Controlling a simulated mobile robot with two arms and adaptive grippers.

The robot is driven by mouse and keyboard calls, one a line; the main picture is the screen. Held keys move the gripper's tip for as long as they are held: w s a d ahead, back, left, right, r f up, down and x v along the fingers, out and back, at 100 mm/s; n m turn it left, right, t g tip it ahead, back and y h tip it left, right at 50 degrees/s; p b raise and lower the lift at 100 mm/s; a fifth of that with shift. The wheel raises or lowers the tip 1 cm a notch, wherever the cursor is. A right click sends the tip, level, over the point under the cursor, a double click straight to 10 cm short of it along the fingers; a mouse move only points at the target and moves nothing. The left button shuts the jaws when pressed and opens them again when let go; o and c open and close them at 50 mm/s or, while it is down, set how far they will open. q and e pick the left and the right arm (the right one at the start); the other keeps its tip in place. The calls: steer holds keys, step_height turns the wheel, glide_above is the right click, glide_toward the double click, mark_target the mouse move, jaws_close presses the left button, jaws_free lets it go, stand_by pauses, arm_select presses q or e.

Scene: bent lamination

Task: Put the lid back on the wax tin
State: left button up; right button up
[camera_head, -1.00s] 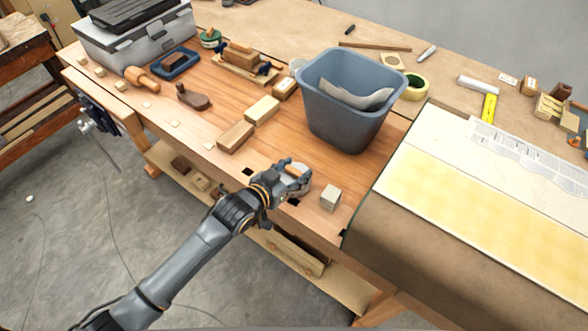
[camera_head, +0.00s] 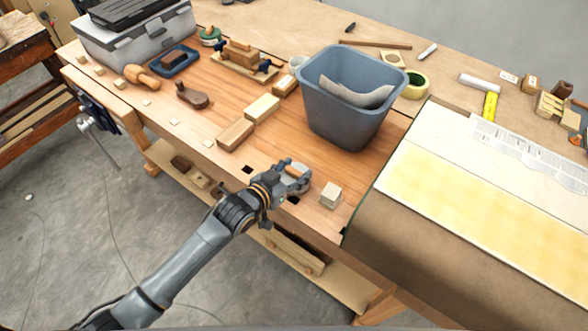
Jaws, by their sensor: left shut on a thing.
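My left gripper (camera_head: 296,175) is low over the front edge of the workbench, near its middle. It is shut on a pale silver-grey rounded thing (camera_head: 303,187), which looks like the tin's lid; the fingers hide much of it, so I cannot be sure. A small round green tin (camera_head: 210,37) with a brownish top stands at the back left, beside the grey toolbox. It may be the wax tin, but it is too small to tell. It is far from my left gripper. My right gripper is out of view.
A blue-grey bin (camera_head: 350,115) stands behind and right of my left gripper. A pale block (camera_head: 330,194) sits just right of the gripper. Wooden blocks (camera_head: 236,134), a wooden plane (camera_head: 193,96) and a mallet (camera_head: 142,77) lie to the left. Bare bench separates them.

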arm_select(q)
steer(key=o, duration=1)
step_height(320, 180, up, 7)
steer(key=p, duration=0.7)
stand_by(0.4)
